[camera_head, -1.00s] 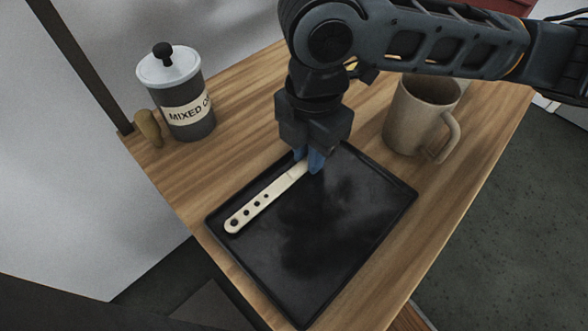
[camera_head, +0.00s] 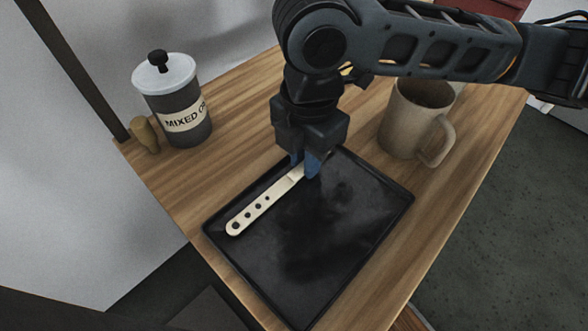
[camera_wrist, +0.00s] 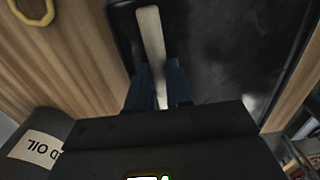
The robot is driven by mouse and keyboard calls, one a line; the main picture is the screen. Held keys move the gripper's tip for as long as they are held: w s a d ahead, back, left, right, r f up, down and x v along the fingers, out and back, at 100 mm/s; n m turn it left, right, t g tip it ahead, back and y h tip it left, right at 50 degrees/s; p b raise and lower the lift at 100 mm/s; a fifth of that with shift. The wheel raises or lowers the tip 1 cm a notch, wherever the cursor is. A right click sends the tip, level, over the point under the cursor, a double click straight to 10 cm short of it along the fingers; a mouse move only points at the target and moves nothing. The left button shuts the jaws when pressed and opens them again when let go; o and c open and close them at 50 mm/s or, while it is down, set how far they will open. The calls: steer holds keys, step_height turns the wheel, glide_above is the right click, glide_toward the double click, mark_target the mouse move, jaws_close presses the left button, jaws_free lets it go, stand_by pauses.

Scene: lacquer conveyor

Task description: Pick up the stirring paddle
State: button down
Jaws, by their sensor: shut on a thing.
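The stirring paddle (camera_head: 260,206) is a pale, flat stick with several dark holes at its near end. It lies along the left part of the black tray (camera_head: 330,250), and I cannot tell whether it is lifted off the tray. My gripper (camera_head: 305,170) points down at the paddle's far end with its blue fingers shut on it. In the wrist view the paddle (camera_wrist: 152,45) runs between the blue fingers (camera_wrist: 158,90). The far tip of the paddle is hidden by the gripper in the head view.
A grey jar (camera_head: 178,105) labelled "MIXED O…" with a white lid stands at the back left, beside a small tan knob-shaped object (camera_head: 145,136). A beige mug (camera_head: 412,120) stands right of my gripper. The wooden table (camera_head: 420,225) ends at the right, with floor beyond.

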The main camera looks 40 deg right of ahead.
steer(key=shift+r, duration=0.1)
step_height(320, 180, up, 10)
steer(key=p, duration=0.2)
steer(key=shift+s, duration=0.1)
